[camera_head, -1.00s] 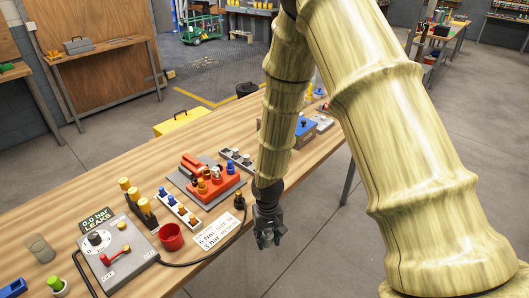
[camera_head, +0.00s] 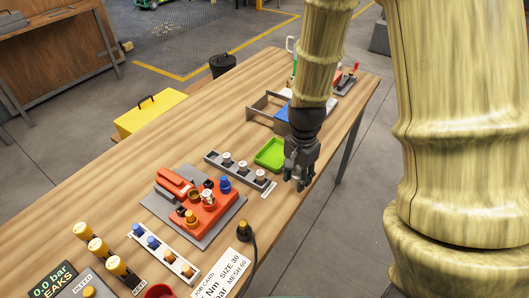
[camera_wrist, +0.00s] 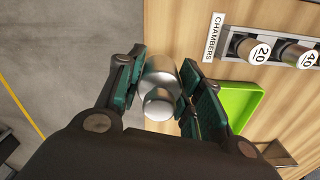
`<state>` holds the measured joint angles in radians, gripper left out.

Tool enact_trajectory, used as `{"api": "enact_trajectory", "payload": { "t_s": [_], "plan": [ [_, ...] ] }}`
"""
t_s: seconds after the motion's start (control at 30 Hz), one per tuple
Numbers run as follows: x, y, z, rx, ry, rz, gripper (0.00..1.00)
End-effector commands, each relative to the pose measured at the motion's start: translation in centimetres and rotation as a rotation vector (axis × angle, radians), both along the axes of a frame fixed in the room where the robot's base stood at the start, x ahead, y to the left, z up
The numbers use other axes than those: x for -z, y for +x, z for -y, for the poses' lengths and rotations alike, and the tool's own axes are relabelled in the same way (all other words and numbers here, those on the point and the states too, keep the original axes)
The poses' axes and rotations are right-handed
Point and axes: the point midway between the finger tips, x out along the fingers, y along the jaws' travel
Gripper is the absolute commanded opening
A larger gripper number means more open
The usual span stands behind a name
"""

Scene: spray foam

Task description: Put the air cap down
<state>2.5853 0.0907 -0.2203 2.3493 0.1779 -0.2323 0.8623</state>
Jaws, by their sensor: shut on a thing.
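In the wrist view, the fingers of my gripper (camera_wrist: 161,72) are shut on the air cap (camera_wrist: 157,104), a silver, rounded metal piece. The air cap is not made out in the head view, where the gripper hides it. The green tray (camera_wrist: 244,93) is to the right of the fingers in the wrist view, with an empty floor where visible.
A rack (camera_head: 236,170) labelled CHAMBERS holds several silver-capped pieces and stands next to the tray. A red fixture (camera_head: 200,200) on a grey plate stands nearer. A grey open box (camera_head: 268,108) is beyond the tray. Bare tabletop (camera_head: 180,120) lies to the left.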

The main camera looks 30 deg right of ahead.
Motion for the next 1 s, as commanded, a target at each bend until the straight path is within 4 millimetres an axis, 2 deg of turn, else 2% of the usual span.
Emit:
{"api": "enact_trajectory", "payload": {
  "t_s": [0.7, 0.83, 1.0],
  "plan": [
    [1.3, 13.6, -0.3, 0.005, 0.000, -0.003, 0.13],
    [1.5, 15.1, -0.4, 0.005, -0.001, -0.002, 0.13],
    [1.8, 15.6, -0.5, 0.004, 0.000, -0.003, 0.13]
  ]
}}
